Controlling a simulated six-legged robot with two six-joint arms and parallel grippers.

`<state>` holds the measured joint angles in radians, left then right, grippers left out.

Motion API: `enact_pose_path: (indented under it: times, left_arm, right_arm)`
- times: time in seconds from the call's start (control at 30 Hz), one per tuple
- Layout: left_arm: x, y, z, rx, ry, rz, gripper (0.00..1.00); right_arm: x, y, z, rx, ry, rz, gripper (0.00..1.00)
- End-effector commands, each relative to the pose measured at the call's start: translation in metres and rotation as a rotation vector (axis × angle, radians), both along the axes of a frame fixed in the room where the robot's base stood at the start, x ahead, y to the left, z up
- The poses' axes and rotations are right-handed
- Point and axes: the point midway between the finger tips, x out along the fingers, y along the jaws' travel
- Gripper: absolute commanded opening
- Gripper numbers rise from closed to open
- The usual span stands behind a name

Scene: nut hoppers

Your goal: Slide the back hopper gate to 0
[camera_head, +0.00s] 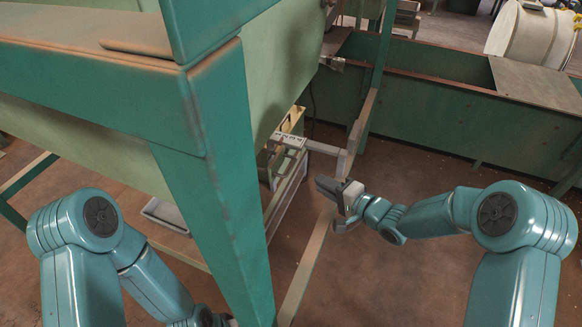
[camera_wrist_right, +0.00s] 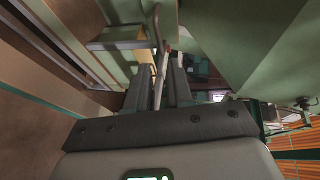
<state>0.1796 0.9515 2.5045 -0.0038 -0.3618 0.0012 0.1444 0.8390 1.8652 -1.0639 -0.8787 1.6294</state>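The back hopper's gate (camera_head: 290,141) is a grey metal slide under the pale green hopper, in the middle of the head view. Its grey bar handle (camera_head: 343,162) sticks out to the right. My right gripper (camera_head: 322,186), with dark fingers, is just below and in front of the handle. In the right wrist view my fingers (camera_wrist_right: 159,90) stand apart, with a thin grey bar (camera_wrist_right: 162,68) showing in the gap. I cannot tell whether they touch it. Gate scale marks are too small to read. My left arm runs off the bottom edge; its gripper is not visible.
A green frame post (camera_head: 222,180) stands in the foreground, left of the gate. A narrow rail (camera_head: 312,262) runs below my right gripper. A long green bin (camera_head: 440,112) stands at the back right. The brown floor between is open.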

Motion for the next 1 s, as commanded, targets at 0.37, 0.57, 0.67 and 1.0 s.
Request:
enact_pose_path:
  times: [0.37, 0.57, 0.67, 1.0]
  left_arm:
    - [0.006, 0.005, -0.029, 0.004, -0.010, 0.023, 0.43]
    - [0.008, 0.007, -0.035, 0.006, -0.014, 0.031, 0.43]
    - [0.008, 0.008, -0.036, 0.006, -0.014, 0.032, 0.43]
    - [0.008, 0.008, -0.036, 0.006, -0.014, 0.032, 0.43]
  right_arm:
    - [0.062, 0.064, -0.022, -0.001, 0.000, 0.002, 0.21]
    - [0.084, 0.084, -0.026, 0.000, 0.000, 0.002, 0.21]
    - [0.090, 0.088, -0.026, 0.001, -0.001, 0.000, 0.21]
    - [0.093, 0.090, -0.026, 0.000, 0.001, 0.000, 0.11]
